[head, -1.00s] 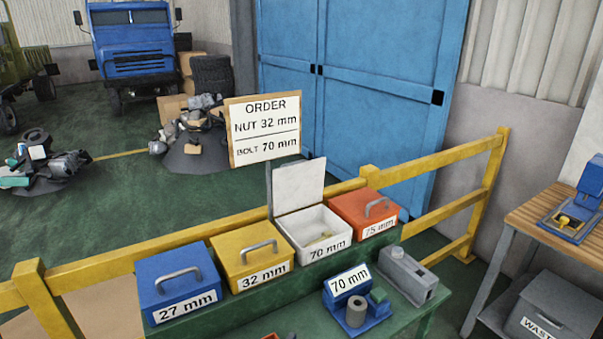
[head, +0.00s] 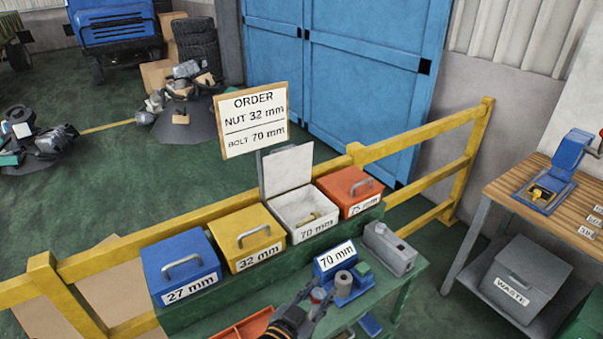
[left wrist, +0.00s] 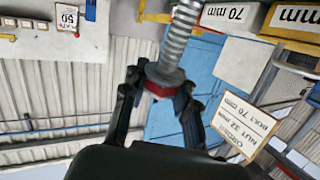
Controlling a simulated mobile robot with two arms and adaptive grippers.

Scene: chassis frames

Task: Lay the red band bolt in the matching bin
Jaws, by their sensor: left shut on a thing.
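My left gripper (head: 316,298) is low in the head view, in front of the blue 70 mm fixture. In the left wrist view, my left gripper (left wrist: 160,86) is shut on the red band bolt (left wrist: 180,38), near its red band; the grey threaded shank points away from the fingers. In the head view only a bit of red shows at the fingertips. The 70 mm bin (head: 288,211) is white, its lid raised, with something yellowish inside. The order board (head: 254,120) reads nut 32 mm, bolt 70 mm. My right gripper is not in view.
Closed bins stand beside the white one: blue 27 mm (head: 181,268), yellow 32 mm (head: 246,237) and red 75 mm (head: 350,191). The blue fixture (head: 335,258) and a grey box (head: 390,249) stand in front. A red tray (head: 240,330) is at the bottom edge.

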